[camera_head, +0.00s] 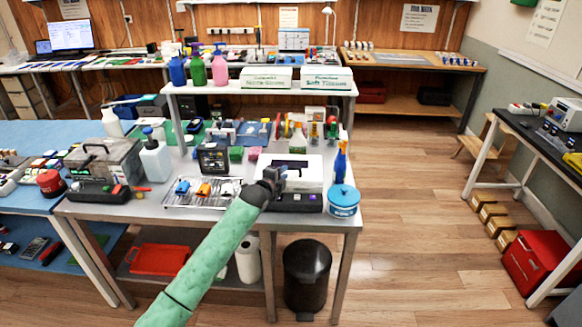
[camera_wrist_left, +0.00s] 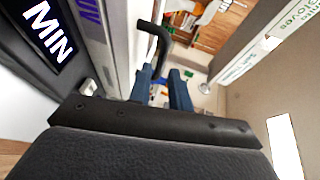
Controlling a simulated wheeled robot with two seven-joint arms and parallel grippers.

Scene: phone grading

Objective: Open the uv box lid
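The uv box, a white box with a dark base (camera_head: 298,201), stands at the front right of the metal table. Its white lid (camera_head: 309,171) looks down, with a dark window on top. In the left wrist view a dark panel with the letters MIN (camera_wrist_left: 50,32) fills the upper left, beside a light edge with purple lettering. A black bent handle (camera_wrist_left: 152,32) reaches toward my fingertips. My left gripper (camera_head: 274,178) is at the box's front left; its blue fingers (camera_wrist_left: 163,88) stand apart with a gap, close to the handle. Contact is unclear. My right gripper is out of view.
A blue round tub (camera_head: 344,199) and a blue spray bottle (camera_head: 340,163) stand right of the box. Open floor lies right of the table.

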